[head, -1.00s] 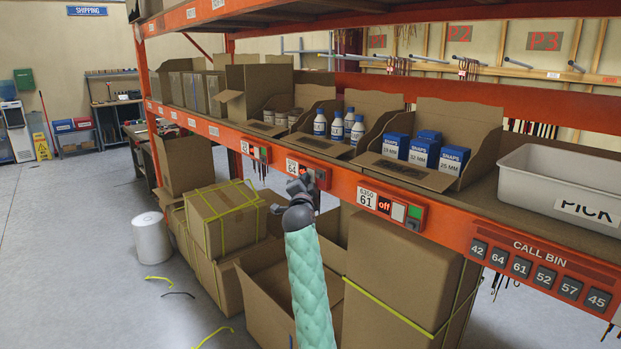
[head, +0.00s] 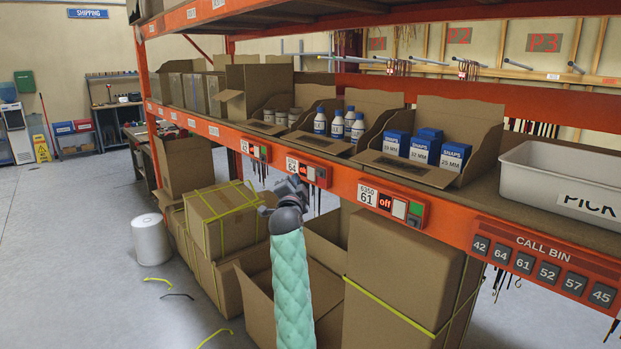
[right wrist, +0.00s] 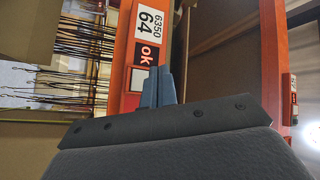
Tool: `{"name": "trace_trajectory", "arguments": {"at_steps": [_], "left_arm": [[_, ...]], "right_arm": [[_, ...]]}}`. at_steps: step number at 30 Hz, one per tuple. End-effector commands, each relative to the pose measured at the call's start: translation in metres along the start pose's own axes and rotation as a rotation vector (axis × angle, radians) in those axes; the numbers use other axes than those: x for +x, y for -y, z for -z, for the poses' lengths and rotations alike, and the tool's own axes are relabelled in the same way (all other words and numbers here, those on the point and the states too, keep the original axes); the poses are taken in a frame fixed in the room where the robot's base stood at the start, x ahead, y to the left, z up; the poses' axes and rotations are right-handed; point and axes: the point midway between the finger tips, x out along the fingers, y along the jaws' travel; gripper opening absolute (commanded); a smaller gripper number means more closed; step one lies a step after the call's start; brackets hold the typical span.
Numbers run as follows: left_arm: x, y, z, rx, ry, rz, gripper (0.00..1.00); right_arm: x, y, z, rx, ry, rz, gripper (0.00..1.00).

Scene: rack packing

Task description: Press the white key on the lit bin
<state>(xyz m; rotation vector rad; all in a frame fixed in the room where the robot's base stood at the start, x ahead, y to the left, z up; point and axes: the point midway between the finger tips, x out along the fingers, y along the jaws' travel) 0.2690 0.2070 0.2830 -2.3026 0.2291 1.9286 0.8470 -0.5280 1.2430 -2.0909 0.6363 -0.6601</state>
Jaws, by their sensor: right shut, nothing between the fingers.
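The bin 64 module is on the orange shelf rail, with its 64 label (head: 292,165) at its left. In the right wrist view its red display (right wrist: 146,54) reads "ok". Its white key (right wrist: 136,80) shows just beyond that display. My right gripper (right wrist: 158,88) is shut and empty, its fingertips beside the white key; whether they touch it I cannot tell. In the head view the right gripper (head: 293,185) is just below the bin 64 module, partly hidden by my wrist. The bin 61 module's red display (head: 385,201) reads "off", beside its white key (head: 399,209). My left gripper is not seen.
Open cardboard bins on the shelf hold white bottles (head: 337,125) and blue SNAPS boxes (head: 425,147). A grey PICK tote (head: 530,165) stands at the right above the CALL BIN panel (head: 540,262). Large cartons (head: 400,265) stand below the rail around my arm.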

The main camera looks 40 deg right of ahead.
Motion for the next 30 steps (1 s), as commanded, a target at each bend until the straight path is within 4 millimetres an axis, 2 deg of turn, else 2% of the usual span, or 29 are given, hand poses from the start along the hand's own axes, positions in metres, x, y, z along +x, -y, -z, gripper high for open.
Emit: {"name": "trace_trajectory", "arguments": {"at_steps": [9,30], "left_arm": [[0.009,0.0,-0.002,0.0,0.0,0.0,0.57],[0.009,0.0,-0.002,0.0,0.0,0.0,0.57]], "right_arm": [[-0.015,0.01,-0.011,0.001,0.0,0.0,0.0],[-0.015,0.011,-0.011,-0.001,0.0,0.0,0.0]]}}
